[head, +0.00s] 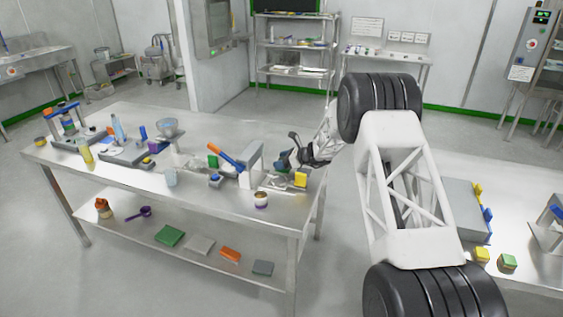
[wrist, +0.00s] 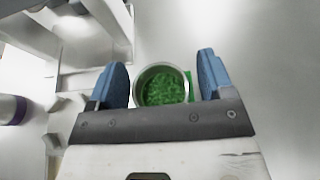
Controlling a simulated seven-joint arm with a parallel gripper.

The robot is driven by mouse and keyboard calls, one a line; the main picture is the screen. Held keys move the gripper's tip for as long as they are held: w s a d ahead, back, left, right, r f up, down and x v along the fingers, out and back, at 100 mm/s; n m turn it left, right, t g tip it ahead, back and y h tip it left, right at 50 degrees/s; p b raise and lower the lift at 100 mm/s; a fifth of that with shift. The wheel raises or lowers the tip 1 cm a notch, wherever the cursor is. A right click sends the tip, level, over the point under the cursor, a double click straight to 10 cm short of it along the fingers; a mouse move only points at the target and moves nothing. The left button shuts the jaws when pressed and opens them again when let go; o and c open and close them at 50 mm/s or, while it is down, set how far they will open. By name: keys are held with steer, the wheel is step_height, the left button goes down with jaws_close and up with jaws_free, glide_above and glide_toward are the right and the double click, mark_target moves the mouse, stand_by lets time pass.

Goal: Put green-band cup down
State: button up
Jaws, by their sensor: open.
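A round metal-rimmed cup filled with green granules (wrist: 162,88) shows from above in the wrist view, between the two blue fingers of my gripper (wrist: 165,82). A strip of green shows at its right side. The fingers are open, one on each side of the cup, with a small gap visible at the right. The cup's lower wall and base are hidden by its rim and my gripper.
A yellow block (head: 300,178) is close to my gripper. A grey device with a blue-orange handle (head: 228,157) stands left. The wrist view's right side is clear.

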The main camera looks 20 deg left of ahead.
steer(key=v, duration=1.2)
stand_by(0.6)
steer(key=shift+r, duration=0.1)
steer(key=shift+s+d+r, duration=0.15)
steer(key=shift+r, duration=0.05)
steer(key=s+d+r+n+h, duration=0.3)
steer(key=s+d+r+n, duration=0.2)
steer(key=s+d+r, duration=0.85)
steer(key=s+d+r+n+h, duration=0.45)
steer(key=s+d+r, duration=0.65)
steer(key=s, duration=0.6)
steer(key=s+d+n+t+h, duration=0.1)
steer(key=s+d, duration=0.5)
steer(key=s, duration=0.6)
steer(key=s+d+n+h, duration=0.3)
steer(key=s+d, duration=0.3)
steer(key=s, duration=0.5)
steer(key=s+d+n+t+h, duration=0.1)
steer(key=s+d+n, duration=0.3)
steer(key=s, duration=0.8)
steer(key=shift+s+d+t+h, duration=0.35)
steer(key=shift+d+h, duration=0.2)
steer(key=shift+d, duration=0.7)
steer(key=shift+f, duration=0.15)
